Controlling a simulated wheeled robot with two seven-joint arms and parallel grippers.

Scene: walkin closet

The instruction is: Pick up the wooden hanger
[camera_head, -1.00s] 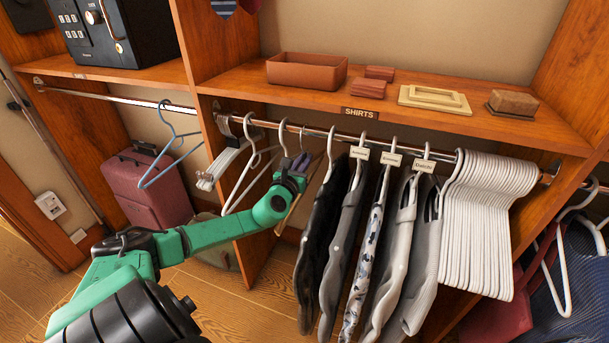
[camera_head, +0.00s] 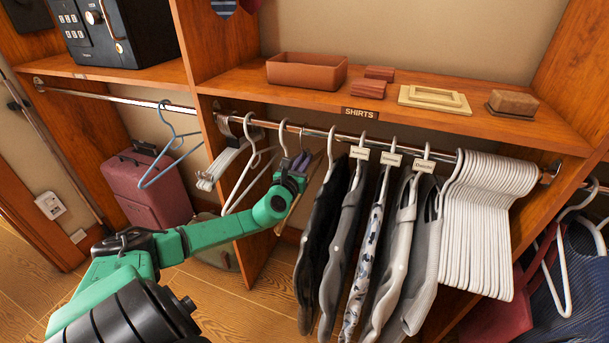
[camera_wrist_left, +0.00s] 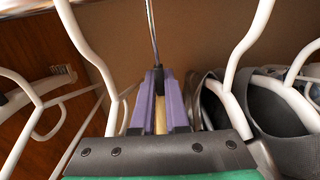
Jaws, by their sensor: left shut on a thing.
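The wooden hanger hangs in the row under the shirts shelf, mostly hidden behind my left arm in the head view. Its metal hook (camera_head: 283,140) is over the rail. In the left wrist view a strip of its pale wood (camera_wrist_left: 160,116) shows between the purple fingers, with the thin hook rising above. My left gripper (camera_head: 299,161), also in the left wrist view (camera_wrist_left: 159,76), is shut on the hanger just below its hook. My right gripper is not in view.
White plastic hangers (camera_head: 247,165) hang close on the left of the gripper. Dark and grey garments (camera_head: 345,235) hang close on the right, then a dense stack of white hangers (camera_head: 490,220). The metal rail (camera_head: 325,132) runs under the wooden shelf (camera_head: 225,83).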

